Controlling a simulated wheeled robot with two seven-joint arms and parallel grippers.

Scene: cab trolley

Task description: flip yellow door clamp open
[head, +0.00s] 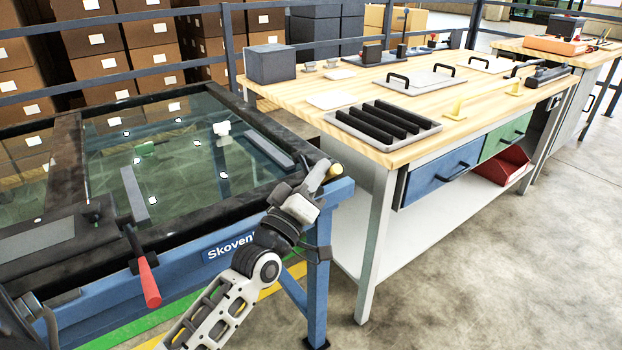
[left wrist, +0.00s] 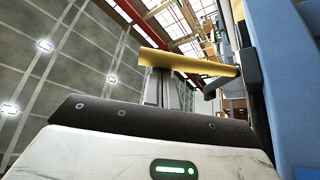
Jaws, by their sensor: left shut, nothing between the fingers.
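The yellow door clamp (head: 334,171) is at the near right corner of the black-framed glass door (head: 165,231), which lies on the blue trolley. Only a small part of its handle shows in the head view. In the left wrist view the yellow handle (left wrist: 190,65) lies crosswise, just past my fingertips. My left gripper (head: 317,178) is shut and empty, with its tips right beside the handle. It also shows in the left wrist view (left wrist: 168,88). I cannot tell whether the fingers touch the handle. My right gripper is not in view.
A red-handled clamp (head: 148,280) hangs at the trolley's front edge. The blue trolley frame (head: 318,280) stands close to a wooden workbench (head: 450,126) with a tray of black bars (head: 383,146). Stacked boxes (head: 95,45) stand behind a rail. The floor at front right is clear.

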